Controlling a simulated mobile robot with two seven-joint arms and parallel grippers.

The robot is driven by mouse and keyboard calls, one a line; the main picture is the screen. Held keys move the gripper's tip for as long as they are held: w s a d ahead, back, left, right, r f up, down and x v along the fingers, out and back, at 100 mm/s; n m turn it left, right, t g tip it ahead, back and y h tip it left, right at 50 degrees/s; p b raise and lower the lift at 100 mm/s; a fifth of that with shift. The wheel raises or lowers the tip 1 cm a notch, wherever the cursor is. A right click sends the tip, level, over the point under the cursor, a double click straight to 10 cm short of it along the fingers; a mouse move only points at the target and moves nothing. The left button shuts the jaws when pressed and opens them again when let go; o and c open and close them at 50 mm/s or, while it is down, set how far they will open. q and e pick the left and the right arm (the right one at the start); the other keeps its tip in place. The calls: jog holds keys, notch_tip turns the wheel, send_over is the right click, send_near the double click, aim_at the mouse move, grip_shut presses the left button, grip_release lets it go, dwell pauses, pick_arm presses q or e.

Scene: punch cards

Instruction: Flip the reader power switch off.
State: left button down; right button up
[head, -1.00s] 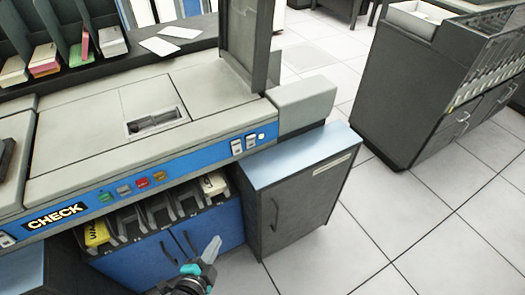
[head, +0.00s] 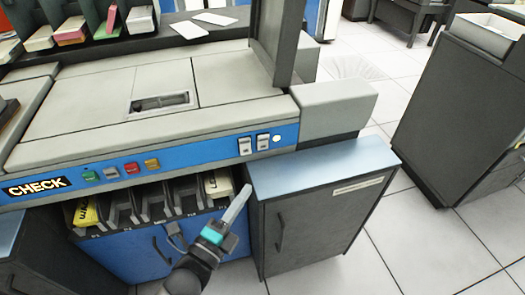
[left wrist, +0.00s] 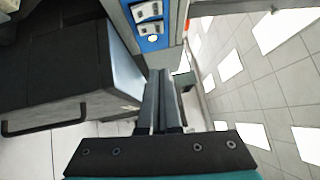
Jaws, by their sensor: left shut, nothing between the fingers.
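Two white rocker switches sit side by side at the right end of the reader's blue front panel: the left switch (head: 245,146) and the right switch (head: 263,142). Both also show at the top of the left wrist view (left wrist: 147,11). No label tells me which is the power switch, and their positions are too small to read. A round white light or button (head: 278,139) is just right of them. My left gripper (head: 243,190) is shut and empty, below and in front of the switches, apart from them. Its fingers (left wrist: 163,76) point forward in the left wrist view. My right gripper is out of view.
The dark cabinet with a blue top (head: 320,165) stands close to the right of my left gripper. Card bins (head: 160,203) lie under the panel. Coloured buttons (head: 132,168) and the CHECK sign (head: 37,186) are further left. Open tiled floor (head: 430,240) lies to the right.

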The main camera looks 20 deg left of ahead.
pick_arm(q)
jog(key=b, duration=0.2)
send_near(268, 140)
jog(key=w+d, duration=0.2)
jog(key=d, duration=0.1)
jog(key=shift+w+d, duration=0.2)
jog(key=shift+w, duration=0.1)
jog(key=shift+w+a+r, duration=0.2)
jog(key=shift+w+a, duration=0.55)
jog(key=shift+w, duration=0.25)
jog(key=shift+w+a+r, duration=0.15)
jog(key=shift+w+a, duration=0.25)
jog(key=shift+w, duration=0.15)
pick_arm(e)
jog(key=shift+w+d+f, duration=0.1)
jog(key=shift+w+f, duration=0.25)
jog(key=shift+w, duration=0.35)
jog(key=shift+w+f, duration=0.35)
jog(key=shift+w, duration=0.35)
